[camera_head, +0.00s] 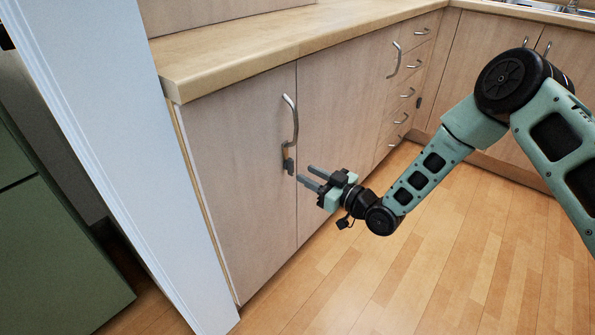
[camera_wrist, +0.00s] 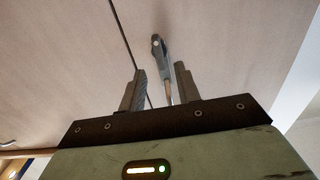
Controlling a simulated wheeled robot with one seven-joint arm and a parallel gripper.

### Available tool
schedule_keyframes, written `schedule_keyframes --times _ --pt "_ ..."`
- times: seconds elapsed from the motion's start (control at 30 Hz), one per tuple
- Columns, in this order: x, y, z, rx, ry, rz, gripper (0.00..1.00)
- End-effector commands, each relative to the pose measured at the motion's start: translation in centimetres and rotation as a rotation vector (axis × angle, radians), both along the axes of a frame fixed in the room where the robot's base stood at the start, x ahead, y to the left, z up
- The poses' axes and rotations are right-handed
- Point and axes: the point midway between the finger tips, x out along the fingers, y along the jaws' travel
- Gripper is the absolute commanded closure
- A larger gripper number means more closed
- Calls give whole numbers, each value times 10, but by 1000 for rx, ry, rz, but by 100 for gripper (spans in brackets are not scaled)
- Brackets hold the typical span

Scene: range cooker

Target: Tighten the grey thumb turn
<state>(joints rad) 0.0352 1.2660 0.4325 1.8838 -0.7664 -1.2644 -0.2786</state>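The grey thumb turn (camera_head: 289,164) sits on the pale wood cabinet door, just below the curved metal handle (camera_head: 294,118). In the wrist view the thumb turn (camera_wrist: 158,48) shows just beyond the fingertips, roughly centred between them. A slimmer light part runs from it down towards my gripper's body, which hides its end. My gripper (camera_head: 303,173) is open, its two fingers spread and pointing at the door, slightly right of and below the thumb turn. In the wrist view nothing shows clamped between the fingers (camera_wrist: 160,70). I cannot tell the exact remaining distance to the thumb turn.
A wooden worktop (camera_head: 235,62) overhangs the cabinet. A white panel (camera_head: 110,150) and a green appliance (camera_head: 60,250) stand at left. Drawers with metal handles (camera_head: 407,93) line the right. The wooden floor (camera_head: 440,270) is clear.

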Motion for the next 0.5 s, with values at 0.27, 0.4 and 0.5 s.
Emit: schedule_keyframes --times 0.27,0.4,0.5 --pt "24 32 -1 0 0 1 67" --pt "29 38 0 0 0 0 67" --pt "30 39 0 1 1 0 67"
